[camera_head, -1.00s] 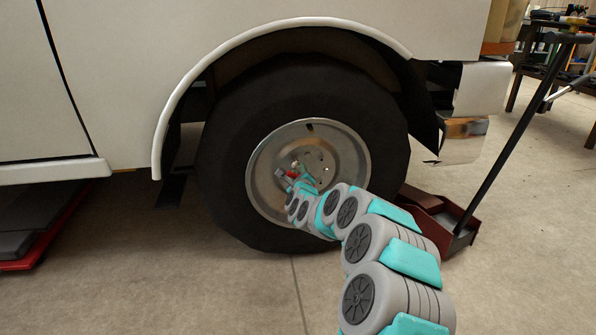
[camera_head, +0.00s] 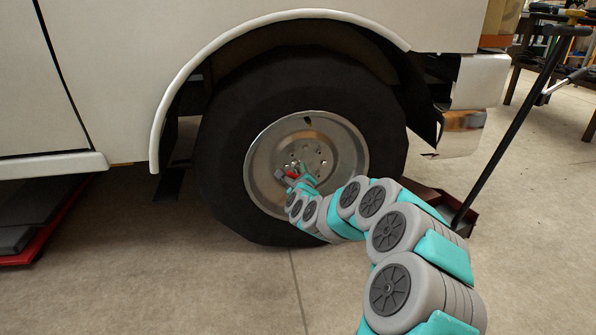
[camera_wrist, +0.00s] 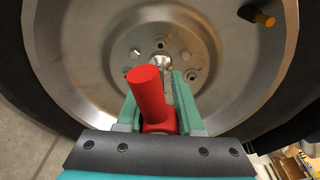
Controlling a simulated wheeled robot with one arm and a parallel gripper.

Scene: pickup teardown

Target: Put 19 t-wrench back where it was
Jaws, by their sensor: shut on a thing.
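My gripper (camera_wrist: 160,117) is shut on the red handle of the t-wrench (camera_wrist: 148,92), which shows between the two teal fingers in the wrist view. The wrench's far end is hidden behind the handle and fingers. In the head view my gripper (camera_head: 296,178) is small and in front of the wheel hub, with a bit of red at its tip. The steel wheel rim (camera_wrist: 85,60) fills the wrist view, with several lug studs around its hub (camera_wrist: 161,62). I cannot tell whether the wrench touches the wheel.
The black tire (camera_head: 235,110) stands under the white truck's fender (camera_head: 300,16). A red floor jack (camera_head: 470,212) with a long black handle stands right of the wheel. A red-edged platform (camera_head: 40,240) lies at the left. The concrete floor in front is clear.

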